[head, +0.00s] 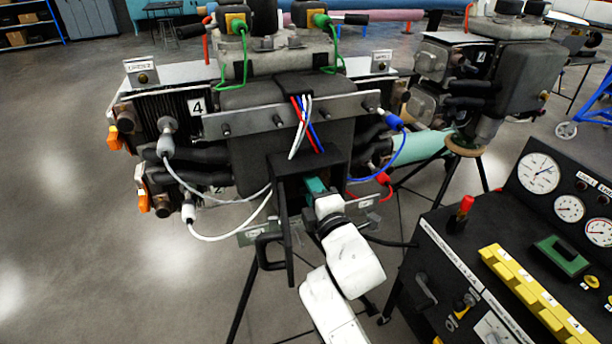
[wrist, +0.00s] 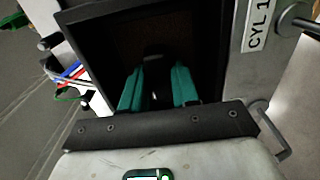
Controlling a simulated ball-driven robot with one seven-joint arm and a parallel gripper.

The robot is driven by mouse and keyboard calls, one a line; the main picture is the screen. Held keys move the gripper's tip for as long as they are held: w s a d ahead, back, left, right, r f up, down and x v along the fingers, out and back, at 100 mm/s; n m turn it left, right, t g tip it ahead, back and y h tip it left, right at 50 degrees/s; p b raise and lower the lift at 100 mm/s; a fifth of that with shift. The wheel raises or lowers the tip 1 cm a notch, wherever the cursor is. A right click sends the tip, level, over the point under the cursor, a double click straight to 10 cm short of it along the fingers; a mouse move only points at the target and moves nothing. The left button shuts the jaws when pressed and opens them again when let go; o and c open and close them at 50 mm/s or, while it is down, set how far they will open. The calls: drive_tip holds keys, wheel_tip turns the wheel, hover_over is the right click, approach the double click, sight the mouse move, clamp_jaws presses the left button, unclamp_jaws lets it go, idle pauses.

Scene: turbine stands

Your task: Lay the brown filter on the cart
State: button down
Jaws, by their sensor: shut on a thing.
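The brown filter (wrist: 150,32) shows only as a dim dark-brown face deep inside a black open-fronted housing (wrist: 88,14). In the head view my gripper (head: 315,186) reaches into that housing (head: 281,207) on the front of the engine stand, and the filter is hidden. In the wrist view the teal fingers of my gripper (wrist: 156,88) are inside the opening, shut on a dark grip piece at the filter's face. A blue wheeled frame (head: 592,118), perhaps the cart, stands partly cut off at the right edge of the head view.
A black console (head: 455,250) with gauges and yellow blocks stands close on the right. Cables (head: 235,233) and black hoses hang around the housing. A "CYL 1" label (wrist: 257,26) is beside the opening. Open floor (head: 60,200) lies on the left.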

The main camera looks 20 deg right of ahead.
drive_tip(key=shift+s, duration=0.55)
drive_tip(key=shift+s+p, duration=0.5)
drive_tip(key=shift+s, duration=0.25)
drive_tip(key=shift+s, duration=0.1)
